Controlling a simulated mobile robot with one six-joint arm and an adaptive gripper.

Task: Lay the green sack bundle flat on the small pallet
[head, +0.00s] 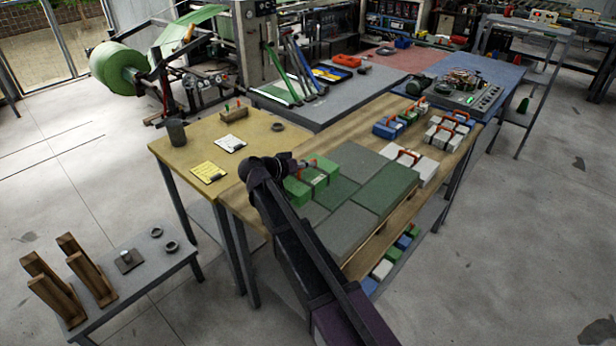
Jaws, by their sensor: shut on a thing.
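A green sack bundle (321,174) with a dark band and a reddish handle is at the left end of the wooden bench, in the head view. My gripper (303,169) is at its left upper side and shut on it; the fingertips are small and partly hidden by my dark arm. Beside and below the bundle lie flat grey-green slabs (348,228) in a patchwork. The small pallet cannot be clearly told apart from these slabs. I cannot tell whether the bundle touches the surface under it or hangs just above.
White bundles (408,160) and blue bundles (391,127) with red handles stand farther back on the wooden bench (428,192). More bundles (384,268) lie on a lower shelf. A yellow table (220,170) with papers and a dark cup (176,133) adjoins at left.

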